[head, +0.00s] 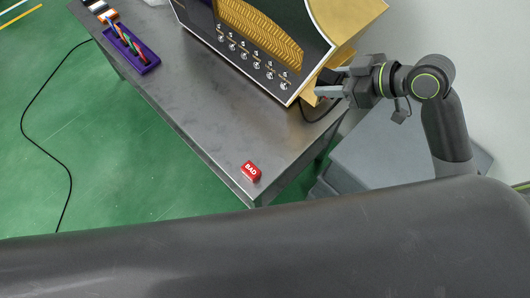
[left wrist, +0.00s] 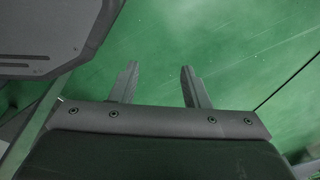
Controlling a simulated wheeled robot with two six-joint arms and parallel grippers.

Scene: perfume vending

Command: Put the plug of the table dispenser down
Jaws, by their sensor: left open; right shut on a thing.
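The table dispenser (head: 262,35), with a gold wavy panel and a row of small silver nozzles, stands on the grey table at the top of the head view. My right gripper (head: 327,85) is at the dispenser's right side, above the table's right edge. It is shut on the plug, a small dark piece mostly hidden by the fingers. A black cord (head: 318,120) loops below the gripper, over the table edge. My left gripper (left wrist: 160,75) is open and empty in the left wrist view, over green floor, away from the table.
A red block marked BAD (head: 251,171) lies near the table's front corner. A purple holder (head: 132,50) with several coloured sticks stands at the left. The metal table (head: 190,100) is clear between them. A grey box (head: 375,160) is right of the table. Another cable (head: 48,95) lies on the floor.

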